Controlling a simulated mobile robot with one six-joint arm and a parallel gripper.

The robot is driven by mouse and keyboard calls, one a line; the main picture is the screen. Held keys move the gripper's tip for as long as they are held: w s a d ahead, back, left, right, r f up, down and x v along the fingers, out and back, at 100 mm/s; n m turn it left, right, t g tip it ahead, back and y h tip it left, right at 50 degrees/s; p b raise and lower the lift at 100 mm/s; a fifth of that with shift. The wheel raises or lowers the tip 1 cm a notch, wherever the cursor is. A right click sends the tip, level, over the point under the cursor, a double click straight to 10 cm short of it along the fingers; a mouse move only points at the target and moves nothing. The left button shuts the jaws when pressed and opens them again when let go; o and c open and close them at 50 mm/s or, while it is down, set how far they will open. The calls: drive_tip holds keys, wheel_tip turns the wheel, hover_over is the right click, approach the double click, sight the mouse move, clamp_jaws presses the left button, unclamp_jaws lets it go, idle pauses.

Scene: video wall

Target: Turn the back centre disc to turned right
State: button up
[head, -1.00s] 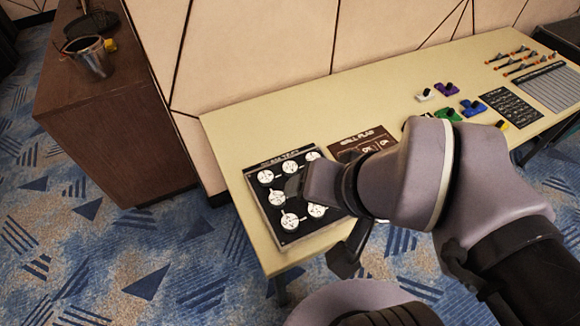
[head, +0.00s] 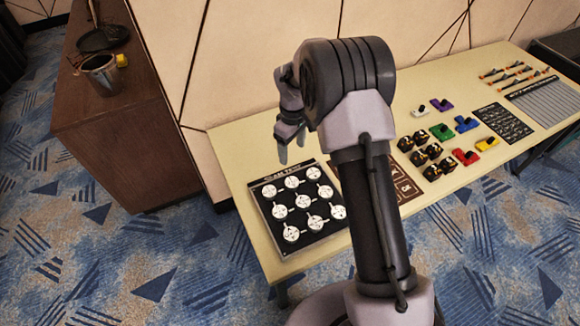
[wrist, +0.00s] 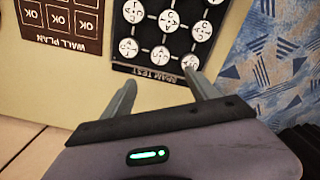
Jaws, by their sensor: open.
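My gripper (head: 291,150) is open and empty, above the back edge of the board and pointing down.
Coloured blocks, a black grid sheet (head: 503,122) and tools lie further right. A brown cabinet (head: 120,140) with a metal pot (head: 102,76) stands left.

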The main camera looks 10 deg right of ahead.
sight(292, 182)
wheel_tip(292, 182, down, 16)
drive_tip(key=b, duration=0.4)
drive_tip(key=shift+f, duration=0.25)
drive_tip(key=shift+c, duration=0.2)
drive_tip(key=c, duration=1.3)
drive_tip(key=shift+c, duration=0.2)
drive_tip(key=shift+m, duration=0.4)
